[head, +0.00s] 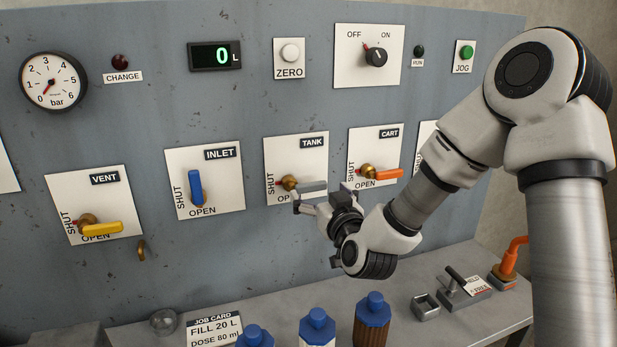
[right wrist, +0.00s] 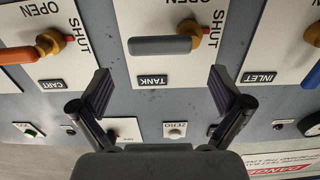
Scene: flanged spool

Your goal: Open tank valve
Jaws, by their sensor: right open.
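The tank valve (head: 308,188) has a grey lever on a brass hub, on a white plate labelled TANK, with SHUT at the left and OPEN below. Its lever lies level, pointing right from the hub. In the right wrist view, which is upside down, the grey lever (right wrist: 160,45) lies level beyond the fingertips, roughly centred between them. My right gripper (head: 323,203) is open and empty, just in front of the tank plate, covering part of its OPEN word. Its two fingers show wide apart in the wrist view (right wrist: 163,92). I see no contact with the lever. My left gripper is not in view.
The cart valve's orange lever (head: 388,174) is close on the right; the inlet valve's blue lever (head: 195,187) is on the left. The vent valve's yellow lever (head: 103,229) is farther left. Blue-capped bottles (head: 372,322) stand on the bench below.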

